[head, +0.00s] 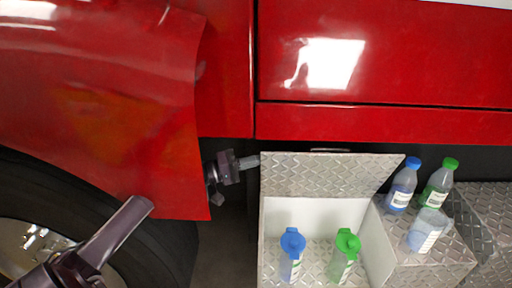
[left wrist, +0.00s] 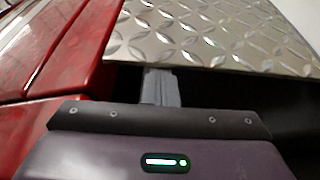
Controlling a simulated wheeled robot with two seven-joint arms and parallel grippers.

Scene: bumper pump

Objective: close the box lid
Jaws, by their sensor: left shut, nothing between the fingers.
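The box (head: 378,250) is a white-walled container with diamond-plate metal outside, at the bottom centre of the head view. Its diamond-plate lid (head: 330,174) stands open, tilted up at the back. The lid also fills the top of the left wrist view (left wrist: 215,35). My left gripper (head: 254,161) is shut and empty at the lid's upper left corner. In the left wrist view its fingers (left wrist: 161,86) reach to the lid's edge; I cannot tell whether they touch it. My right gripper is not in view.
Inside the box stand a blue-capped bottle (head: 291,262) and a green-capped bottle (head: 343,262). Several bottles stand on the metal step (head: 440,262) to the right. The red vehicle body (head: 380,60) is behind, with a tyre (head: 150,245) at left.

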